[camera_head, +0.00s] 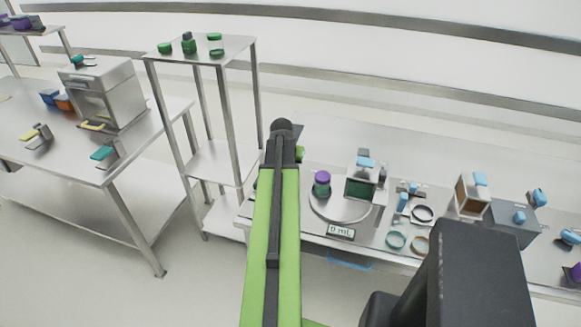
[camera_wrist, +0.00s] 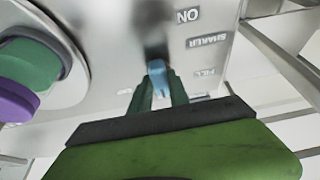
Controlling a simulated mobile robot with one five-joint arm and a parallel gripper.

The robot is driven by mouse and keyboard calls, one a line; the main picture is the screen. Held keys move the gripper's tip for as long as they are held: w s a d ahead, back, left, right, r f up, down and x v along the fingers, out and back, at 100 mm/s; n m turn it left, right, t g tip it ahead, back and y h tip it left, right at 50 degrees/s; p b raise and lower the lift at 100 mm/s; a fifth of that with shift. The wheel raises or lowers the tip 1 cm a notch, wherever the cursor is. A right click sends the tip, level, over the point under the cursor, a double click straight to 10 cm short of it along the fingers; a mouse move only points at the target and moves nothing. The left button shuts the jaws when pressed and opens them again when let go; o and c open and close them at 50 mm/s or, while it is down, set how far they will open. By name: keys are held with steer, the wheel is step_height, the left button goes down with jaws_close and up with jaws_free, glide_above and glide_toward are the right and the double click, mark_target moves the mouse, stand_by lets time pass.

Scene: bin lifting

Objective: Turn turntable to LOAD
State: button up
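The turntable (camera_head: 325,208) is a pale round plate on the right bench in the head view. A green container with a purple lid (camera_head: 321,184) stands on it. The plate's edge (camera_wrist: 84,48) and the container (camera_wrist: 30,65) show at the left of the wrist view. My gripper (camera_wrist: 160,78) has its two green fingers on either side of a small blue handle (camera_wrist: 157,72), seemingly touching it. Upside-down labels reading ON, SHAKER and FILL lie right of the handle; another label at left is partly hidden. I cannot read LOAD anywhere. In the head view my arm hides the gripper.
A display reading 0 mL (camera_head: 341,231) is at the bench's front. Blue-handled devices and several rings (camera_head: 396,240) lie right of the turntable. A tall shelf (camera_head: 205,50) stands to the left, with another bench (camera_head: 60,160) beyond it.

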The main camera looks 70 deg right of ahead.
steer(key=o, duration=0.5)
steer(key=shift+c, duration=0.2)
steer(key=shift+r, duration=0.1)
steer(key=p+v, duration=1.6)
steer(key=v, duration=0.1)
steer(key=shift+r, duration=0.1)
